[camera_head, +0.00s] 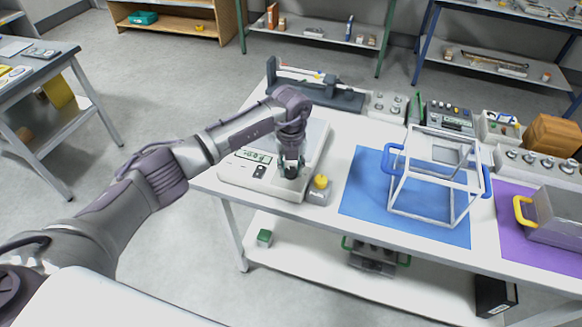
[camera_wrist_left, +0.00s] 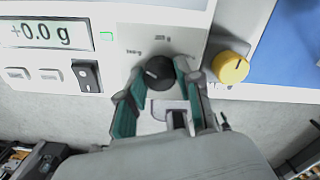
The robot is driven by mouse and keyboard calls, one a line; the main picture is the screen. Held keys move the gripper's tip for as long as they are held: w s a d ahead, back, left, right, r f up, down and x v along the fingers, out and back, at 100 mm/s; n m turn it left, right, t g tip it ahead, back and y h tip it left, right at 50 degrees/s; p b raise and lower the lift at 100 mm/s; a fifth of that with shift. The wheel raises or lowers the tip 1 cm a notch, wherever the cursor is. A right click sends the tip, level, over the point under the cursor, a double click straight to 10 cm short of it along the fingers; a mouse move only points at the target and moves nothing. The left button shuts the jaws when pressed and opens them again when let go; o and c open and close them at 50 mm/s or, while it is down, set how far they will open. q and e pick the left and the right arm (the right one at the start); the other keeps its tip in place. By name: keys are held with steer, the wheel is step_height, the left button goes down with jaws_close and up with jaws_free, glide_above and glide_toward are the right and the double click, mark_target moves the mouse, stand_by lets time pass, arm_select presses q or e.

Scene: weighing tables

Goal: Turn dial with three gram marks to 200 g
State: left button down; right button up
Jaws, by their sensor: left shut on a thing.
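The dial is a black round knob (camera_wrist_left: 160,73) with a light pointer mark on the front panel of the white scale (camera_head: 233,170). Faint gram labels are printed above it, too blurred to read fully. My left gripper (camera_head: 291,169) reaches down at the scale's front right; in the left wrist view its teal-padded fingers (camera_wrist_left: 158,88) are shut on the black dial, one on each side. In the head view the gripper hides the dial. The scale's display (camera_wrist_left: 45,33) reads +0.0 g. My right gripper is not in view.
A yellow knob (camera_wrist_left: 231,67) on a small grey box (camera_head: 317,195) stands just right of the dial. A black rocker switch (camera_wrist_left: 86,75) is left of it. A blue mat (camera_head: 355,205) with a white frame (camera_head: 432,213) lies to the right.

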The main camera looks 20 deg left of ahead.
arm_select(q)
steer(key=shift+f+m+b, duration=0.1)
steer(key=shift+m+b, duration=0.9)
steer(key=shift+b, duration=0.05)
steer(key=m+b, duration=0.5)
steer(key=m, duration=0.1)
steer(key=shift+m+b, duration=0.35)
steer(key=shift+m, duration=0.05)
steer(key=shift+m+b, duration=0.95)
steer(key=shift+m, duration=0.45)
steer(key=shift+r, duration=0.2)
